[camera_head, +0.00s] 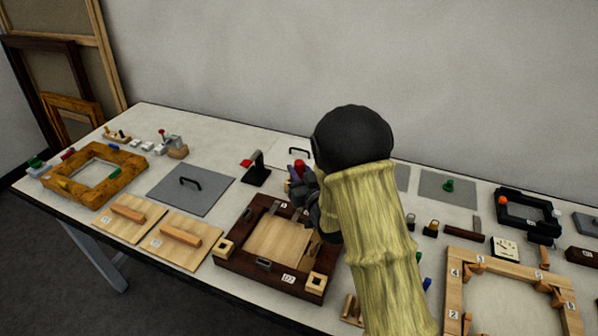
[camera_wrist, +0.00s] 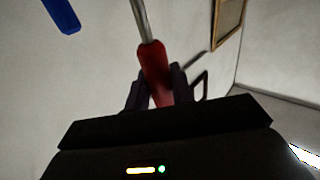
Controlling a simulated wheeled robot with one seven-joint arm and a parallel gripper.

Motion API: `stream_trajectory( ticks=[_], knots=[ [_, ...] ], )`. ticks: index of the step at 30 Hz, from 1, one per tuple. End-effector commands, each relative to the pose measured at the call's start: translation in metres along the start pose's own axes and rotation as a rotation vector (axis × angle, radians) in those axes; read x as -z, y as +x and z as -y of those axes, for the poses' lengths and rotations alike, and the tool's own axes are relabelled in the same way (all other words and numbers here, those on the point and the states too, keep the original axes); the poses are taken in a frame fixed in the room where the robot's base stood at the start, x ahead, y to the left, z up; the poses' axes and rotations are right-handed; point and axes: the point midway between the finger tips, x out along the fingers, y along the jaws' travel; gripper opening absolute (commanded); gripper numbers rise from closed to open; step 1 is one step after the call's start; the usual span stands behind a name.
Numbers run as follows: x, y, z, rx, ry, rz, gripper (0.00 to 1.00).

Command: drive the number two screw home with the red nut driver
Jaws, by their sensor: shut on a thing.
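My gripper (camera_head: 300,184) is above the dark wooden frame in the middle of the table, partly hidden by my arm. It is shut on the red nut driver (camera_head: 299,166). In the wrist view the driver's red handle (camera_wrist: 155,66) sits between the two dark fingers (camera_wrist: 158,88), with its metal shaft running out of the picture. The driver's tip is not visible. A light wooden frame (camera_head: 495,262) at the right carries numbered labels, among them a 2 (camera_head: 452,314). I cannot make out the number two screw itself.
The dark frame (camera_head: 232,249) holds a light panel (camera_head: 277,240). A small dark stand (camera_head: 257,172) is behind it. A gilt frame (camera_head: 75,191), a grey plate with a handle (camera_head: 166,190) and wooden boards (camera_head: 125,219) lie left. A blue object (camera_wrist: 62,14) shows in the wrist view.

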Motion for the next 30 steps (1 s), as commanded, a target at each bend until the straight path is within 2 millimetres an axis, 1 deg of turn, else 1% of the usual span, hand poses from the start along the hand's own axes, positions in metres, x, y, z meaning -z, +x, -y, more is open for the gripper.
stream_trajectory(
  ticks=[1, 18, 24, 30],
  knots=[
    [-0.004, 0.000, 0.000, 0.000, 0.000, -0.001, 0.00],
    [-0.029, 0.000, 0.000, 0.000, 0.000, -0.001, 0.00],
    [-0.034, 0.000, 0.000, 0.000, 0.000, -0.001, 0.00],
    [-0.035, 0.000, 0.000, 0.000, 0.000, -0.001, 0.00]
  ],
)
